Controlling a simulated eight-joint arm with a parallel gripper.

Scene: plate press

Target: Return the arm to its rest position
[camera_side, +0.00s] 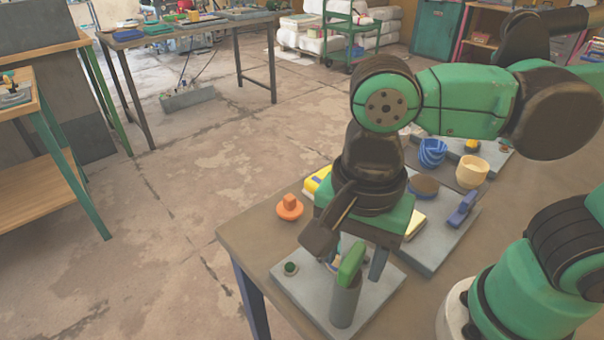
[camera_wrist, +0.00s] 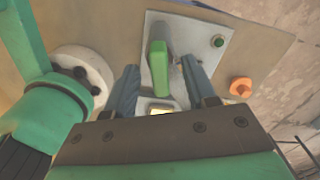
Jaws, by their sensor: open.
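My gripper (camera_side: 355,272) points down over a grey base plate (camera_side: 300,295) near the table corner. Its two fingers stand apart with a clear gap. In the wrist view my gripper (camera_wrist: 160,65) shows a finger on each side of a green handle (camera_wrist: 158,70). The green handle also shows in the side view (camera_side: 351,264), on top of a grey upright post (camera_side: 345,302). The fingers look apart from the handle; its exact depth relative to them is hard to tell. Part of the plate behind the post is hidden by my gripper.
An orange knobbed piece (camera_side: 289,208) sits left of my gripper. A second grey plate (camera_side: 432,250) carries a blue part (camera_side: 462,209) and a brown disc (camera_side: 423,186). Blue bowls (camera_side: 432,153) and beige bowls (camera_side: 472,170) stand behind. A green button (camera_side: 290,267) is on the near plate.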

